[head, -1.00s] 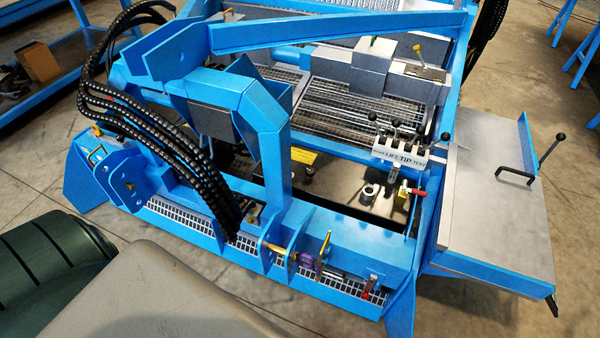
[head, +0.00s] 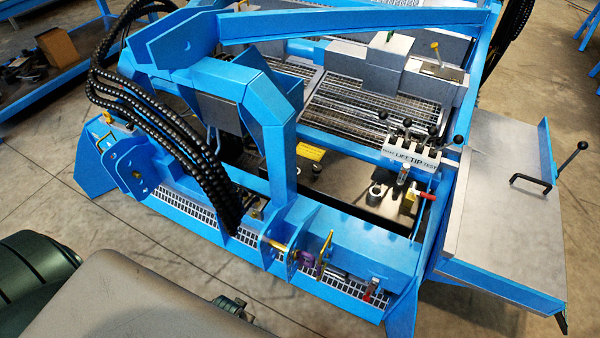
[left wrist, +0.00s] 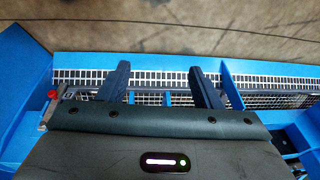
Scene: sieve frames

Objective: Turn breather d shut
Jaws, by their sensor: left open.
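No part in view carries a readable "breather d" label, so I cannot tell which one it is. On the blue machine (head: 345,238), small fittings sit along the near edge. They include a yellow lever (head: 325,247), a purple part (head: 307,258) and a red-handled fitting (head: 372,286). Another red handle (head: 426,197) sits by the lever block. In the left wrist view my left gripper (left wrist: 162,88) is open and empty above a perforated strip (left wrist: 150,76). A red knob (left wrist: 52,94) shows left of its fingers. My right gripper is in neither view.
A block of black-knobbed levers marked LIFT and TIP (head: 410,153) stands at the right. A grey side table (head: 500,205) is beyond it. Black hoses (head: 165,125) hang over the left side. Open concrete floor (head: 130,235) lies in front.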

